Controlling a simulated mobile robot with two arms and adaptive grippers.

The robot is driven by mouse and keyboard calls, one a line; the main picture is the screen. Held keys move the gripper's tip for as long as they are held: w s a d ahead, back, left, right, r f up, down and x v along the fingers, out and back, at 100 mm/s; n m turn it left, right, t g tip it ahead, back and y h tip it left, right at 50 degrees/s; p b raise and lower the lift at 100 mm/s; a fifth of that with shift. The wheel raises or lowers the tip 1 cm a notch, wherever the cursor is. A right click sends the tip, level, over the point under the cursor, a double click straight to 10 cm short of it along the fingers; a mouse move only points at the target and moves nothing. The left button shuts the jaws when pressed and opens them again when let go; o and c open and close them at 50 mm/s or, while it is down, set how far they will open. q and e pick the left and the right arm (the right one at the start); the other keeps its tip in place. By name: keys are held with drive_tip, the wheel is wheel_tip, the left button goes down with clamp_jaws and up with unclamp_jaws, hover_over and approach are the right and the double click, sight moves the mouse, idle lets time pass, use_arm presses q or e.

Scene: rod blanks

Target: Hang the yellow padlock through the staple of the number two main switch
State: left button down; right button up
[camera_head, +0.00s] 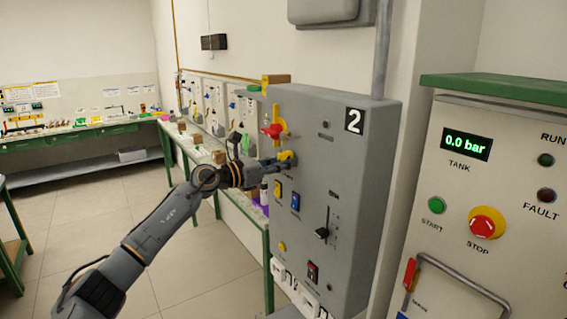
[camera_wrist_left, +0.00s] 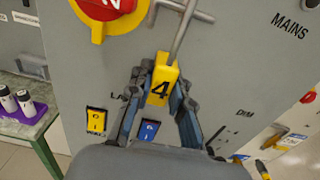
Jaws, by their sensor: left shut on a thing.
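The yellow padlock (camera_wrist_left: 161,88), marked 4, is between the fingers of my left gripper (camera_wrist_left: 160,98), which is shut on it. Its grey shackle (camera_wrist_left: 182,40) points up beside a grey bar, likely the staple (camera_wrist_left: 200,16), by the main switch. I cannot tell whether the shackle passes through it. The red main switch knob (camera_wrist_left: 106,8) on its yellow plate is just up and left. In the head view, my left gripper (camera_head: 278,162) with the padlock (camera_head: 288,156) is at the front of the grey number 2 cabinet (camera_head: 345,180), below the red knob (camera_head: 271,130). My right gripper is not in view.
Below the gripper are a yellow rocker (camera_wrist_left: 96,121) and a blue rocker (camera_wrist_left: 149,130). A lever (camera_head: 322,232) sits lower on the cabinet. A control panel with a tank display (camera_head: 466,143) stands at the right. A green-edged bench (camera_head: 240,205) runs behind at the left.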

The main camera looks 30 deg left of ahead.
use_arm(q)
drive_tip(key=c, duration=1.1)
unclamp_jaws()
drive_tip(key=shift+c, duration=0.2)
drive_tip(key=shift+s, duration=0.1)
drive_tip(key=v, duration=1.2)
